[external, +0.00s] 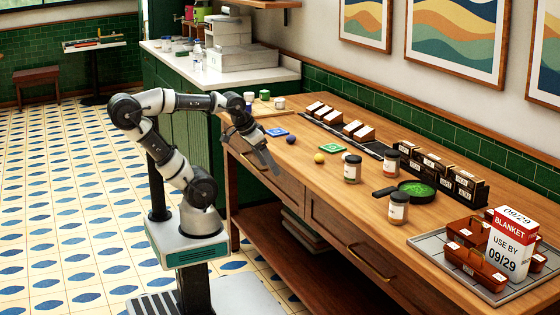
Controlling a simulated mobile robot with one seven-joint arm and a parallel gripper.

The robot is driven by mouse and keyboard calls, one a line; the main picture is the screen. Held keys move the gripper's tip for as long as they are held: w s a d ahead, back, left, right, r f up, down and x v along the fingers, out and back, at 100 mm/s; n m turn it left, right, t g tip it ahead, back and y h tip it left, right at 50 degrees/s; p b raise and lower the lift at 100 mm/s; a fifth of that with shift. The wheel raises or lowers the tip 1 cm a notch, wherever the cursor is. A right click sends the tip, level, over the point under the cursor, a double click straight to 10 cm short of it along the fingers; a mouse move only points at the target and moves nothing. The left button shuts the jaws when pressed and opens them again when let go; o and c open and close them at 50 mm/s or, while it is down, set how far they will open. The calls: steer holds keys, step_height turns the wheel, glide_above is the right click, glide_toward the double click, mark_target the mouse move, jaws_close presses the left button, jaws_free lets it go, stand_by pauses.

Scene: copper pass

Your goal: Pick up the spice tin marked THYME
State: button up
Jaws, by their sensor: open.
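Three jar-like containers with dark lids and pale labels stand upright on the wooden counter: one at the left (352,170), one at the back (391,163) and one nearest the front (397,211). Their contents look brown to reddish. The labels are too small to read, so I cannot tell which one, if any, is marked THYME. My gripper (268,165) is open and empty, angled down near the counter's front left edge. It is well to the left of the containers and apart from them.
A dark pan (417,197) of green bits sits beside the containers. Dark labelled boxes (467,186) stand behind. A grey tray (437,250) at the right holds brown carriers and a BLANKET box (511,245). A yellow ball (319,158) and blue tile (277,132) lie near my gripper.

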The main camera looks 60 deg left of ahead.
steer(key=w+d+r+n+h+p, duration=0.1)
steer(key=w+d+r+n+p, duration=0.1)
steer(key=w+r+n+p, duration=0.4)
step_height(320, 180, up, 8)
steer(key=n+g+h+p, duration=0.2)
steer(key=n+p, duration=1.3)
steer(key=n, duration=0.7)
glide_above(352, 157)
steer(key=s+a, duration=0.4)
steer(key=s, duration=0.1)
steer(key=shift+n, duration=0.3)
steer(key=b+x, duration=0.3)
steer(key=x, duration=1.4)
steer(key=shift+w+f+b, duration=0.3)
steer(key=c, duration=1.2)
steer(key=shift+r, duration=0.15)
